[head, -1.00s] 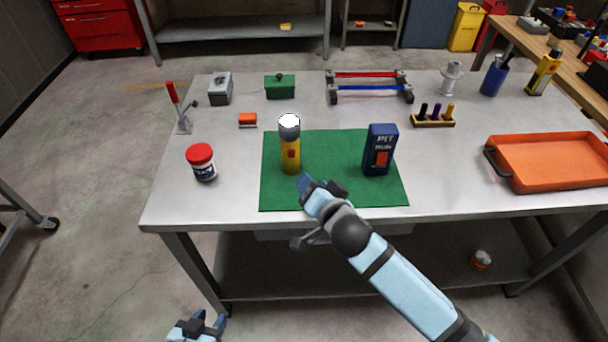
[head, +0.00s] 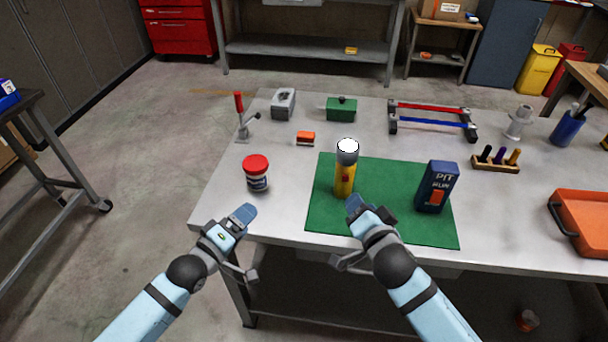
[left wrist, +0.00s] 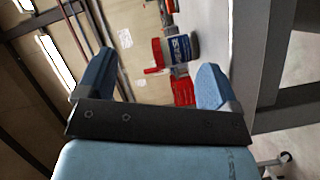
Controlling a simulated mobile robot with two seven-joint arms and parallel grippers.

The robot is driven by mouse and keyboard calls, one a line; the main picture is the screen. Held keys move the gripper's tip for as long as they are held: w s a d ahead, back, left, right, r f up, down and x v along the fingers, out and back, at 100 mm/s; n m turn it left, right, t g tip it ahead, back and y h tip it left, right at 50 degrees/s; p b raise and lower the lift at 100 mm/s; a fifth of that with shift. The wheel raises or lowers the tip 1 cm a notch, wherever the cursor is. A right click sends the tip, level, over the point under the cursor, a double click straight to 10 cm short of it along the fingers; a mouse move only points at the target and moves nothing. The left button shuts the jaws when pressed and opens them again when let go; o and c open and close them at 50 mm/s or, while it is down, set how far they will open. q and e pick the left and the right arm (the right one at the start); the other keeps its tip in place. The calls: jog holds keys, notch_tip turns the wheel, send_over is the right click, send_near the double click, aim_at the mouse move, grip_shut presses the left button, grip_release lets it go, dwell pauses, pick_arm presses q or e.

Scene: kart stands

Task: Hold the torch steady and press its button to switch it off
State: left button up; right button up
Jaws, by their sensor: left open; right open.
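The yellow torch (head: 345,178) stands upright on the green mat (head: 400,228), with its grey head up and its lens white and bright. A small red button (head: 345,179) shows on its near side. My right gripper (head: 362,207) is open and empty, low in front of the torch; I cannot tell whether it touches it. My left gripper (head: 236,222) is open and empty by the table's front left edge, apart from the torch. Its two blue fingers (left wrist: 152,88) show spread in the left wrist view, where the torch is not visible.
A red-lidded jar (head: 256,173) stands left of the mat, beyond my left gripper. A dark blue box (head: 437,187) stands on the mat's right part. An orange tray (head: 585,222) is at the right. Bare tabletop (head: 290,207) lies between jar and mat.

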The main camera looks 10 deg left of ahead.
aim_at(340, 154)
pick_arm(q)
jog(key=w+d+r+n, duration=0.1)
jog(key=d+n, duration=0.1)
jog(key=n, duration=0.1)
jog(key=w+d+r+n, duration=0.1)
jog(key=w+n, duration=0.1)
jog(key=n, duration=0.2)
jog(key=w+d+r+n+g, duration=0.1)
jog(key=w+d+n, duration=0.1)
jog(key=n, duration=0.2)
jog(key=shift+w+d+h, duration=0.1)
jog(key=shift+d+h, duration=0.2)
jog(key=shift+h, duration=0.1)
jog(key=w+d+r+n+g+h, duration=0.1)
jog(key=w+d+r+n+h, duration=0.25)
jog(key=d+r+n, duration=0.35)
jog(key=shift+n, duration=0.7)
jog(key=x, duration=1.3)
jog(key=shift+s+d+f, duration=0.15)
jog(key=shift+d+f, duration=0.2)
jog(key=shift+f, duration=0.05)
jog(key=c, duration=1)
jog(key=shift+c, duration=0.7)
pick_arm(e)
jog(key=shift+c, duration=0.9)
grip_shut()
